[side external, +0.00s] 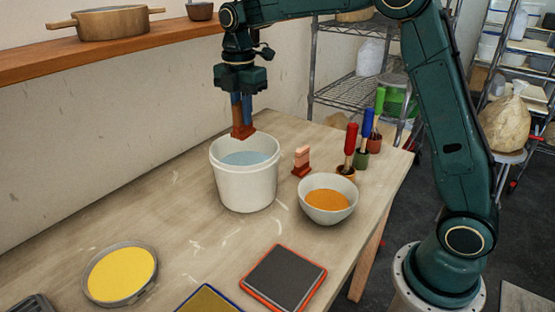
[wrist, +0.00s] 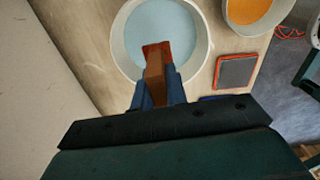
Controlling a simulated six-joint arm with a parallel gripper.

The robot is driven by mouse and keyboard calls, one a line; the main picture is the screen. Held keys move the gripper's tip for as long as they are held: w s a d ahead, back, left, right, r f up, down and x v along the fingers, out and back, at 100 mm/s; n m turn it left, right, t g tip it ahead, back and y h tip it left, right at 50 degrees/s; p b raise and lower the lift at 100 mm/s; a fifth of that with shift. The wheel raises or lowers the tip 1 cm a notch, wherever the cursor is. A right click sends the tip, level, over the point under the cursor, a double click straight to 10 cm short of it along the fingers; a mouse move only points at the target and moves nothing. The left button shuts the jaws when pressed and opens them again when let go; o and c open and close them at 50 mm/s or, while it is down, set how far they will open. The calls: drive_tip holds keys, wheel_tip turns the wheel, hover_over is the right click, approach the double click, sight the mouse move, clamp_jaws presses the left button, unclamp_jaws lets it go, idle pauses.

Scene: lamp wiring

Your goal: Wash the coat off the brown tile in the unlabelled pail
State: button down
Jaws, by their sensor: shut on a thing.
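The brown tile (side external: 238,117) is upright in my gripper (side external: 242,104), with a wider reddish-brown lower end. My gripper's blue fingers are shut on its upper part. In the wrist view the tile (wrist: 155,72) points down over the pale blue liquid, between the fingers (wrist: 158,90). The white pail (side external: 247,187) stands on the table below, with no label on the side that shows. The tile's lower end is near the height of the pail's far rim and appears above the liquid. How much coat is on it I cannot tell.
A bowl of orange liquid (side external: 312,211) and a pink block on a red base (side external: 301,161) stand right of the pail. Brushes in pots (side external: 349,152) are behind. A yellow dish (side external: 104,294) and a red-edged dark pad (side external: 272,298) lie in front.

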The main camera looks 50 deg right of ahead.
wheel_tip(320, 180, down, 14)
idle(1.6)
drive_tip(key=shift+r, duration=0.1)
idle(3.5)
drive_tip(key=shift+r, duration=6.7)
